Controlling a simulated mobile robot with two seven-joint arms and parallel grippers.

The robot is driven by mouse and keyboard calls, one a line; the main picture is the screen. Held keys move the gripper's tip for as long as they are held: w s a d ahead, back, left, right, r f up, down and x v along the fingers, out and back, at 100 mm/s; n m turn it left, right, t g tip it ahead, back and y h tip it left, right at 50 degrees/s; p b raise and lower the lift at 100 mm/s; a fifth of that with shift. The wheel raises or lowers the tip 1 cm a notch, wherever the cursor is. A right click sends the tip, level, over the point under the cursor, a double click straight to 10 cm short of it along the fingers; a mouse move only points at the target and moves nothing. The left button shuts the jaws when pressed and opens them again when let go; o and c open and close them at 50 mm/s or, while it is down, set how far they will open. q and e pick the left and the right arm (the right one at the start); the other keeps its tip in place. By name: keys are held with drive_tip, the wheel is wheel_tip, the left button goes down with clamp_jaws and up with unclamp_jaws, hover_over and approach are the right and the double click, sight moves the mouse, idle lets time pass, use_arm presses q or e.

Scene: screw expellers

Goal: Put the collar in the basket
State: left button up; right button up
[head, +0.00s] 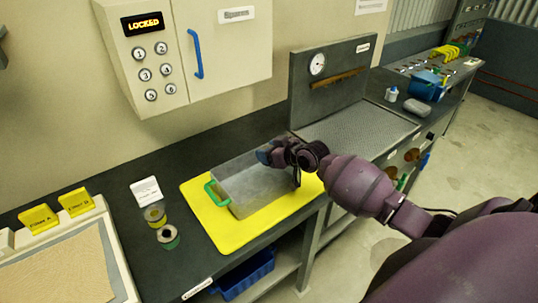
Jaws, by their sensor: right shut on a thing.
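The basket (238,190) is a grey, see-through tray with a green handle at its left end. It stands on a yellow mat (233,238) on the dark bench. My right gripper (272,154) is over the basket's far right part and shut on a small blue-grey thing (264,156). The fingers hide much of that thing, and I cannot tell for sure that it is the collar, or whether it touches the basket. My left gripper is not in view.
Two small ring-shaped pieces, one yellowish (155,215) and one green-edged (168,237), stand by a white card (146,190) left of the mat. A sand-coloured tray (70,273) is at lower left. A gauge panel (330,75) rises behind a perforated plate (360,132).

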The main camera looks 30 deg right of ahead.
drive_tip(key=shift+f, duration=0.7)
drive_tip(key=shift+f+b, duration=0.3)
drive_tip(key=shift+f, duration=0.05)
drive_tip(key=shift+f, duration=0.25)
drive_tip(key=o, duration=1)
